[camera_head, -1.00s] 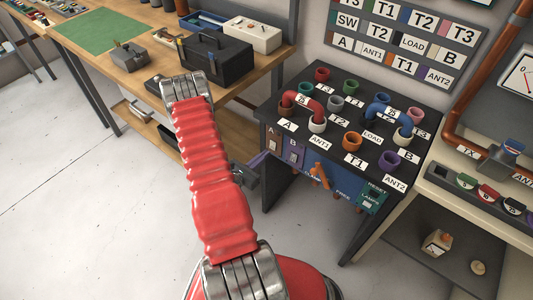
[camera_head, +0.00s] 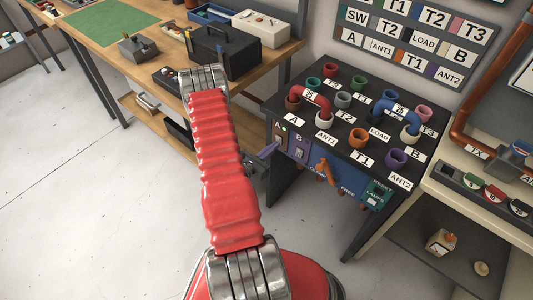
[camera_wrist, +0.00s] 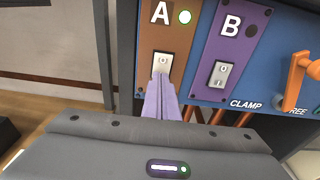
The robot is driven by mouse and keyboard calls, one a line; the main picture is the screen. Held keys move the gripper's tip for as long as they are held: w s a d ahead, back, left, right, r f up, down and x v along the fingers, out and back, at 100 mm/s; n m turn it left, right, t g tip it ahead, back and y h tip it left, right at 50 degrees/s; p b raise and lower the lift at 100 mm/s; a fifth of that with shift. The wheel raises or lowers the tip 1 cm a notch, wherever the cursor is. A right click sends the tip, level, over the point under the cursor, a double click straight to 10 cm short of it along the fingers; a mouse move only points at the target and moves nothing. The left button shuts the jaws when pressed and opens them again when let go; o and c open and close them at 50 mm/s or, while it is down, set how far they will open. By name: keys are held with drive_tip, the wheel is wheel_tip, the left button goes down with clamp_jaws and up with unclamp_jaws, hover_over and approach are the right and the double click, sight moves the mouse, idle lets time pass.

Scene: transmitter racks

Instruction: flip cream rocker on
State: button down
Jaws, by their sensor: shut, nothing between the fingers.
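Two pale rocker switches show in the wrist view. The rocker on the brown A plate (camera_wrist: 162,60) has an "O" at its top. The lavender fingertips hide its lower half. A green lamp (camera_wrist: 185,17) glows beside the A. The rocker on the purple B plate (camera_wrist: 220,72) is fully visible, with "O" above and "I" below. I cannot tell which rocker is the cream one. My gripper (camera_wrist: 161,76) is shut and empty, its tips at the lower part of A's rocker; contact is unclear. It also shows in the head view (camera_head: 270,149).
An orange clamp lever (camera_wrist: 298,78) sticks out right of the B plate. The black rack top (camera_head: 345,120) carries several coloured sockets and two patch links. A wooden bench (camera_head: 120,75) with a black toolbox (camera_head: 222,52) stands at the left.

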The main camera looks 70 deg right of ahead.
drive_tip(key=w+a+f, duration=0.1)
drive_tip(key=w+a, duration=0.1)
drive_tip(key=a, duration=0.4)
drive_tip(key=w+a+f, duration=0.1)
drive_tip(key=w+a, duration=0.2)
drive_tip(key=a, duration=0.3)
drive_tip(key=shift+w+a, duration=0.25)
drive_tip(key=shift+a, duration=0.1)
idle(0.4)
